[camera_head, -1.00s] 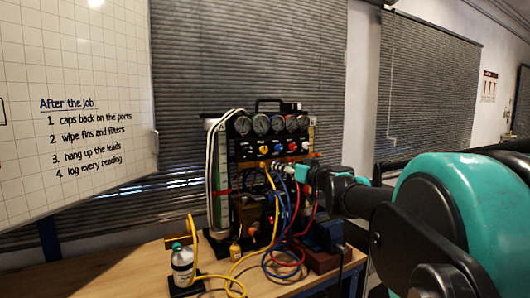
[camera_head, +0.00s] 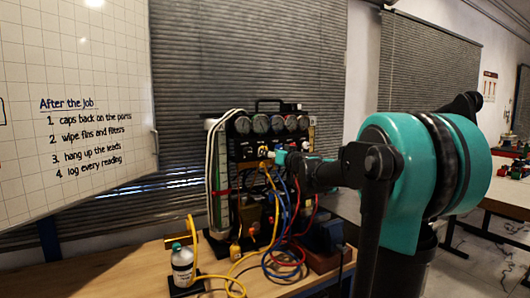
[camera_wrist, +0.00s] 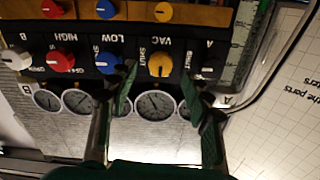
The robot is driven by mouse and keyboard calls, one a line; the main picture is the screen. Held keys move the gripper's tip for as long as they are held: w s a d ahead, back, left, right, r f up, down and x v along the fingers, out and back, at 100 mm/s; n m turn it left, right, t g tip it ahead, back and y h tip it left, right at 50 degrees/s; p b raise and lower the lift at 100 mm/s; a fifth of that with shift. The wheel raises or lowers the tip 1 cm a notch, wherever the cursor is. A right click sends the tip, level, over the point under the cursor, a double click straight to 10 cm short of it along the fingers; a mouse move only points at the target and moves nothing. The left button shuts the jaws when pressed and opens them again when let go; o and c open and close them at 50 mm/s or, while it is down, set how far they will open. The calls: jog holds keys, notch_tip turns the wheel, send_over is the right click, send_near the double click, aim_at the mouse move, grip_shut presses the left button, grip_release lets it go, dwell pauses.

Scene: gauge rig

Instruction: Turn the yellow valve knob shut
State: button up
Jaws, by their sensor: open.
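The yellow valve knob (camera_wrist: 160,65) is on the black panel marked VAC, with SHUT lettering beside it, upside down in the wrist view. A second, smaller yellow knob (camera_wrist: 163,12) sits on the orange strip beyond it. My gripper (camera_wrist: 160,78) is open and empty, one finger to each side of the VAC knob in the picture. I cannot tell whether the fingers reach around it or are still in front. In the head view my gripper (camera_head: 281,157) is at the knob row, close beside the yellow knob (camera_head: 263,151).
A blue knob (camera_wrist: 108,62) neighbours the left finger closely; red (camera_wrist: 62,62) and white knobs lie farther left. Several round gauges (camera_wrist: 154,104) line the panel. Coloured hoses (camera_head: 285,220) hang below the rig. A bottle (camera_head: 182,265) stands on the bench.

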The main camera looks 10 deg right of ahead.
jog(key=x, duration=0.4)
jog(key=shift+w+a, duration=0.1)
jog(key=shift+w, duration=0.15)
grip_shut()
